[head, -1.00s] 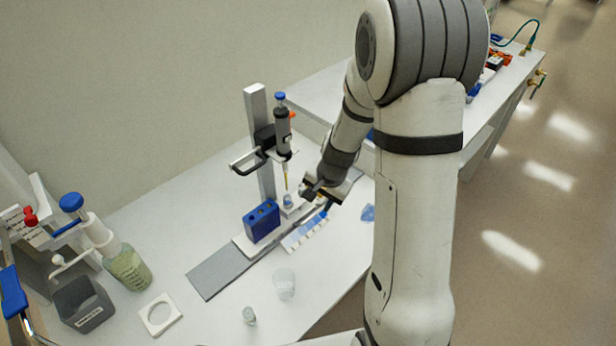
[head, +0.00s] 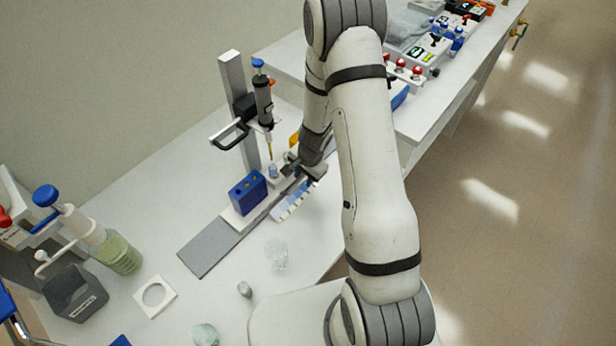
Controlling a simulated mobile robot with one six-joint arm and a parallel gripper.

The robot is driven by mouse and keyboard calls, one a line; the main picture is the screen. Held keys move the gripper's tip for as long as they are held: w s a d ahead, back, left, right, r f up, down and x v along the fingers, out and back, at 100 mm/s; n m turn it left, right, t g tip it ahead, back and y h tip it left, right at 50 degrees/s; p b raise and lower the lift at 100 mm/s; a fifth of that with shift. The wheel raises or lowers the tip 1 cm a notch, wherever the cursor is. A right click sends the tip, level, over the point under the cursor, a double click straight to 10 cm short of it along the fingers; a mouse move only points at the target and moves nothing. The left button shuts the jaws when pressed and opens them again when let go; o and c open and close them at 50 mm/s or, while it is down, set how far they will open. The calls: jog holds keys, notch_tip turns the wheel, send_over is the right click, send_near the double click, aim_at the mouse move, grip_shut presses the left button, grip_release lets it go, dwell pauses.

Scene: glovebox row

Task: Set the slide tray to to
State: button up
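The slide tray seems to be the white carriage (head: 232,217) on a grey rail (head: 212,248). It carries a blue block with holes (head: 247,192) and, at its far end, a small vial (head: 272,171). The vial stands just below the tip of an upright pipette (head: 263,95) on a stand (head: 233,75). My gripper (head: 297,174) is low beside the carriage's far end, right of the vial. Its fingers are small and partly hidden, so I cannot tell whether they hold or touch anything. A pale blue-and-white marked strip (head: 292,202) lies along the rail's front side.
A bottle with a blue-topped dispenser (head: 118,254), a dark grey bin (head: 75,293) and a white ring plate (head: 155,297) are at the left. Clear cups (head: 277,254) stand near the front edge. A second bench (head: 430,105) holds red- and blue-capped items.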

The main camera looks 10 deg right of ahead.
jog(key=shift+a+f, duration=0.1)
jog(key=shift+c, duration=0.5)
grip_shut()
